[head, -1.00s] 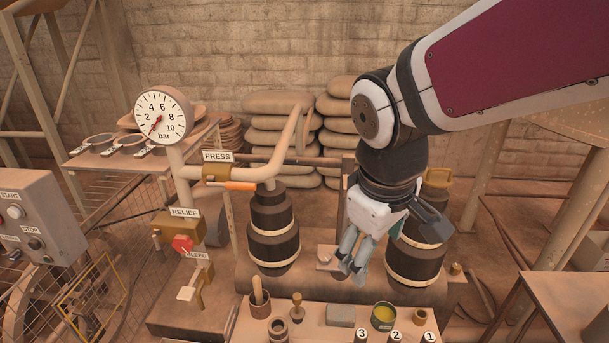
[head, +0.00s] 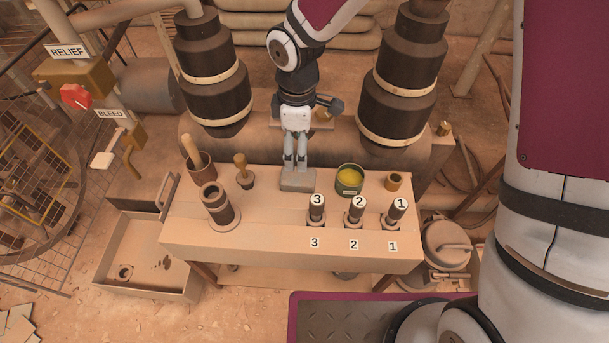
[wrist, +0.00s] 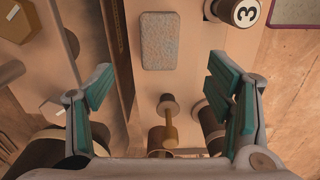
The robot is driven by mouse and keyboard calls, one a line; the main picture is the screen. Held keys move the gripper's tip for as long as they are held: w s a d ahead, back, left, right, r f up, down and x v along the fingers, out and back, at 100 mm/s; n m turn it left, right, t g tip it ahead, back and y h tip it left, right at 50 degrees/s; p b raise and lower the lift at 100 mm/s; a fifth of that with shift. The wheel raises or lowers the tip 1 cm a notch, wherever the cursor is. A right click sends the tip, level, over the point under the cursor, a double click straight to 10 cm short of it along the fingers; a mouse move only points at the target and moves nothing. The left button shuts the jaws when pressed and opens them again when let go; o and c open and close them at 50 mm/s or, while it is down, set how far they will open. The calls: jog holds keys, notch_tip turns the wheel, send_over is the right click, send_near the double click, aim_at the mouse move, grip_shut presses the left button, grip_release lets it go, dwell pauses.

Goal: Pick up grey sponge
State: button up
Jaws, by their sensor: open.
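The grey sponge (head: 298,180) is a flat rectangular block lying on the bench near its back edge, left of the green tin. In the wrist view the sponge (wrist: 158,41) shows whole, its long side running up the picture. My gripper (head: 296,163) points down over the sponge in the head view, fingertips close to it; whether they touch it is unclear there. In the wrist view my gripper (wrist: 160,72) is open, with teal finger pads set wider apart than the sponge.
On the bench (head: 270,238) stand a green tin with yellow contents (head: 349,179), a wooden-handled tool (head: 243,172), a cup with a handle in it (head: 198,160), a flanged dark cylinder (head: 217,206) and numbered pieces (head: 317,208). Large dark cylinders (head: 404,75) rise behind.

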aim_at(298, 175)
notch_tip(298, 175, down, 7)
jog(key=shift+r+b, duration=0.1)
jog(key=shift+b, duration=1.1)
jog(key=shift+a+f+b, duration=0.2)
jog(key=shift+f+b, duration=1.3)
jog(key=shift+f, duration=1.2)
jog(key=shift+c, duration=0.5)
jog(key=c, duration=1)
